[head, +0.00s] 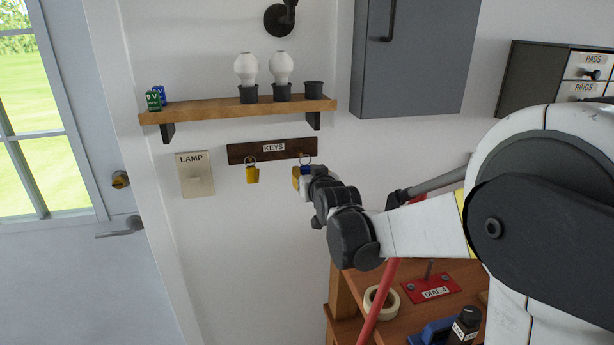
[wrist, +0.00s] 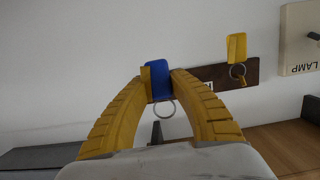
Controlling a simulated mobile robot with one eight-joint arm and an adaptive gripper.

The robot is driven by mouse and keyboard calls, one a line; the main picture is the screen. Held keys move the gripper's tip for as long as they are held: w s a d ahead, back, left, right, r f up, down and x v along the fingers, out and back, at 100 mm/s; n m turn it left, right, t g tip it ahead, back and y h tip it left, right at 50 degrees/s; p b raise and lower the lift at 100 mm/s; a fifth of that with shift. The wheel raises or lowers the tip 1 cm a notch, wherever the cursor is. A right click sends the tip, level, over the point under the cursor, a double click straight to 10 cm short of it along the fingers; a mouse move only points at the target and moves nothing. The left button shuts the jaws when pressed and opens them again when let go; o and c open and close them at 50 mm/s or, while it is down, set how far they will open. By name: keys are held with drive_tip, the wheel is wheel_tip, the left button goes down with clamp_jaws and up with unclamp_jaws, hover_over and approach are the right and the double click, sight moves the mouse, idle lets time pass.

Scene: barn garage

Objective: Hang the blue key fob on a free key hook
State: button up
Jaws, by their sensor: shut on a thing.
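The blue key fob (head: 306,169) is pinched between the yellow fingers of my gripper (head: 301,178), at the right part of the key board (head: 236,156). In the wrist view, which is upside down, the blue fob (wrist: 157,80) sits between the two fingertips (wrist: 158,84) with its metal ring (wrist: 164,109) free of the fingers. In the head view the ring overlaps the board; I cannot tell whether it is around a hook. A yellow key fob (head: 252,175) hangs by its ring on the left part of the board. The hook near my fob is hidden.
A wooden shelf (head: 205,112) with bulbs sits above the board. The LAMP switch plate (head: 196,175) is to its left. A grey cabinet (head: 412,60) hangs at upper right. A wooden workbench (head: 400,275) stands below right. The wall below the board is clear.

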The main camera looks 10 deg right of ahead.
sight(297, 164)
drive_tip(key=shift+w+f+b, duration=0.15)
drive_tip(key=shift+w+b, duration=0.05)
drive_tip(key=shift+w, duration=1.2)
drive_tip(key=shift+w+f+b, duration=0.15)
drive_tip(key=shift+w, duration=1.25)
drive_tip(key=shift+w+f+b, duration=0.35)
drive_tip(key=shift+w+f, duration=0.2)
drive_tip(key=o, duration=1)
